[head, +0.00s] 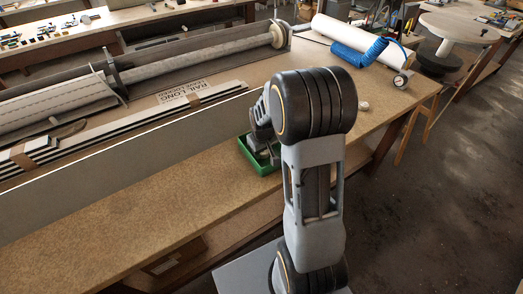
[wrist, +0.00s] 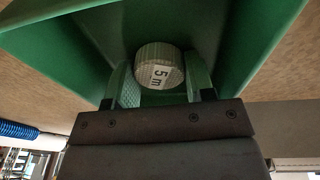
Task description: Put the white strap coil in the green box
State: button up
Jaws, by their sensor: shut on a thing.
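The white strap coil (wrist: 158,56) shows in the wrist view as a ribbed, off-white roll with a "5 m" label. My gripper (wrist: 162,86) has a finger on each side of it and is shut on it. The green box (wrist: 75,45) surrounds the coil and fingers in that view, so the coil is within its walls. Whether the coil touches the floor of the box cannot be told. In the head view the green box (head: 262,168) stands on the bench, partly hidden by my arm. My gripper (head: 264,151) reaches down into it, and the coil is hidden there.
Long rails and a pale panel (head: 120,163) lie on the bench left of the box. A small white round thing (head: 363,105) lies right of my arm. A blue coiled hose (head: 358,55) and a white roll lie farther back. The bench front is clear.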

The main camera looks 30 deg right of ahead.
aim_at(263, 154)
jog(key=shift+s+f+b, duration=0.3)
jog(key=shift+f+b, duration=0.05)
jog(key=shift+f, duration=0.2)
jog(key=o, duration=1)
jog(key=shift+f, duration=0.1)
jog(key=shift+a, duration=0.1)
jog(key=shift+r, duration=0.3)
notch_tip(263, 154, up, 12)
jog(key=s+p, duration=0.1)
jog(key=s+a+r, duration=0.1)
jog(key=s+a, duration=0.2)
jog(key=s, duration=0.1)
jog(key=s+a+r+t, duration=0.1)
jog(key=s+a+r, duration=0.1)
jog(key=s, duration=0.3)
jog(key=s+a+r+m+t, duration=0.1)
jog(key=s+a, duration=0.3)
jog(key=s, duration=0.1)
jog(key=shift+s+a+r+y, duration=0.1)
jog(key=shift+a+r+y, duration=0.1)
jog(key=shift+a+y, duration=0.2)
